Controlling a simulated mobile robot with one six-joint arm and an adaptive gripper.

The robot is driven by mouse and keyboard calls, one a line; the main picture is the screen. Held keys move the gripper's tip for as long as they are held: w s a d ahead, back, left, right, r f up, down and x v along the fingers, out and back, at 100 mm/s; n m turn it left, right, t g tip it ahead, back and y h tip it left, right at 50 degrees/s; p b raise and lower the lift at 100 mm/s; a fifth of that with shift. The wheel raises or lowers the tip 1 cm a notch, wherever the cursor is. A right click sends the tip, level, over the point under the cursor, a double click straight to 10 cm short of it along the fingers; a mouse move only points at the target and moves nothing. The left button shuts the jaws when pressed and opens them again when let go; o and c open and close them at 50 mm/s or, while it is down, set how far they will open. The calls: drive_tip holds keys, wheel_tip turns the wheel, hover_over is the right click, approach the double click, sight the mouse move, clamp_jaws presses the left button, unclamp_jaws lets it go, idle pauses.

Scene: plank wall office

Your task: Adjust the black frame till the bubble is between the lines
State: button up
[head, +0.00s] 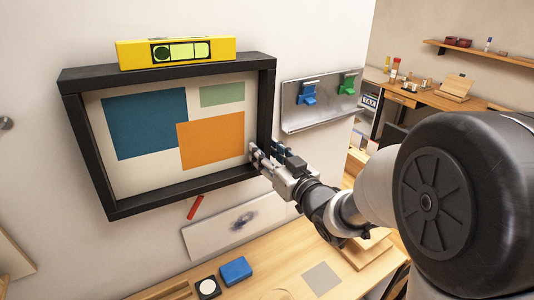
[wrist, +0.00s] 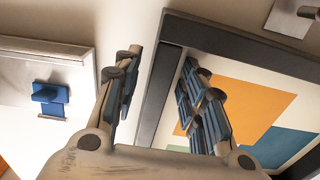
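The black frame (head: 68,120) hangs on the white wall around a picture of blue, orange and green blocks. A yellow spirit level (head: 222,47) rests on its top bar. My gripper (head: 264,158) is at the frame's lower right side. In the wrist view, my gripper's fingers (wrist: 160,85) are apart, one on each side of the frame's side bar (wrist: 157,95), with a visible gap at the outer finger.
A metal plate (head: 310,115) with blue and green hooks is on the wall right of the frame. A red stick-like object (head: 195,207) and a pale panel (head: 232,232) are below. The wooden table (head: 275,258) holds a blue box (head: 235,270) and a black-and-white item (head: 207,288).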

drive_tip(key=shift+c, duration=0.2)
clamp_jaws()
